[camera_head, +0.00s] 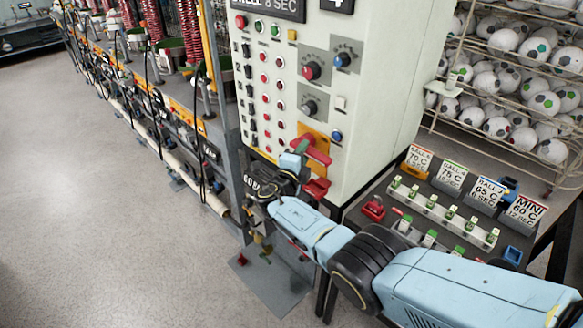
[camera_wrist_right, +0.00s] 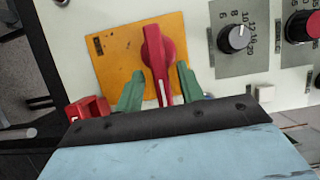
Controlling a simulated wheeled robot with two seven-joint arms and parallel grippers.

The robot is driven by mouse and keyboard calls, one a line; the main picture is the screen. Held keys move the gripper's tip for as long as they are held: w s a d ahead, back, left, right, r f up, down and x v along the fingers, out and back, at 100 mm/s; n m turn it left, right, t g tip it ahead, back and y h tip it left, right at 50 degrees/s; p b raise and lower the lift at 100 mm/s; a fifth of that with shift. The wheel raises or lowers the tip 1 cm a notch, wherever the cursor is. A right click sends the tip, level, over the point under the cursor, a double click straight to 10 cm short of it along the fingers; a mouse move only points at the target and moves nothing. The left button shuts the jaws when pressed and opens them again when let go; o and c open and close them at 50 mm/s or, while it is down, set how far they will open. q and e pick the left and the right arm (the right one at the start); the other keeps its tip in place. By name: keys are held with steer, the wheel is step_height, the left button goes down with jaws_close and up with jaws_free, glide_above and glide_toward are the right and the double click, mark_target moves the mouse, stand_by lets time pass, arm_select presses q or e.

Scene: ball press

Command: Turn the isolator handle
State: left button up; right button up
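The isolator handle is a red lever (camera_wrist_right: 153,48) on an orange plate (camera_wrist_right: 112,68) on the control cabinet's face. It also shows in the head view as a red handle (camera_head: 314,149), partly hidden by my gripper. In the wrist view the lever points down toward my right gripper (camera_wrist_right: 160,78), with a white mark near its lower end. The two green fingers stand apart, one on each side of the lever's lower part, with small gaps visible. My right gripper (camera_head: 290,165) is in front of the plate in the head view. My left gripper is not in view.
A red block (camera_wrist_right: 88,108) sticks out just below the plate. Knobs (camera_wrist_right: 234,38) and rows of buttons cover the cabinet (camera_head: 385,100). A sample bench with cards (camera_head: 453,175) is to the right, ball racks behind. Open floor (camera_head: 90,200) lies left.

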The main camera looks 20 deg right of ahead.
steer(key=p+v, duration=0.2)
steer(key=v, duration=0.9)
steer(key=s+d+f+m+g+y+b, duration=0.25)
steer(key=s+f+m, duration=0.4)
steer(key=f, duration=0.75)
steer(key=s+d+f+m+g+y+b, duration=0.1)
steer(key=s+f+m+g+y+b, duration=0.15)
steer(key=s+f+m, duration=0.8)
steer(key=s+d+f+g+y+b, duration=0.2)
steer(key=s+f+g+b, duration=0.25)
steer(key=f, duration=1.25)
steer(key=s+d+f+m+g+y+b, duration=0.1)
steer(key=s+f+m+b, duration=0.1)
steer(key=s+f+m, duration=0.4)
steer(key=s+d+f+m+g+y+b, duration=0.1)
steer(key=s+d+f+m+b, duration=0.1)
steer(key=s+f+m, duration=0.5)
steer(key=s+d+f+m+g+y+b, duration=0.1)
steer(key=s+f+m+b, duration=0.3)
steer(key=s+m, duration=1)
steer(key=s+d+f+y, duration=0.1)
steer(key=s+f, duration=0.2)
steer(key=s, duration=0.4)
steer(key=shift+g, duration=0.35)
